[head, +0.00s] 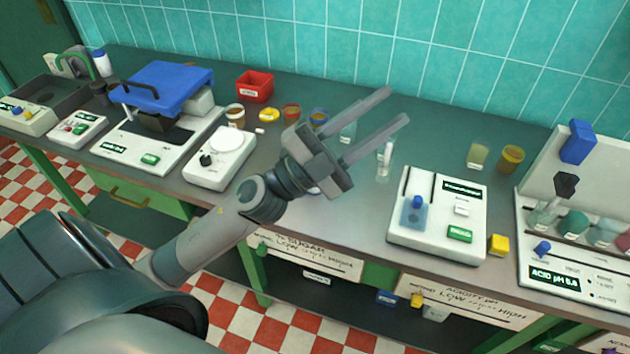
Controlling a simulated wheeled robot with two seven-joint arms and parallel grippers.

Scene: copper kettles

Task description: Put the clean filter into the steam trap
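My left gripper (397,106) reaches over the bench from the lower left. Its two long fingers are spread apart and point up and right, with nothing held between them. No clean filter and no steam trap can be picked out in the head view. My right gripper does not show. The gripper and forearm cover part of the bench middle, including parts of small jars behind them.
The grey bench (420,120) runs along a teal tiled wall. A blue-lidded press (170,85), a white scale (220,158), a red bin (255,84), a white device (438,215) and an acid pH station (575,285) stand on it.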

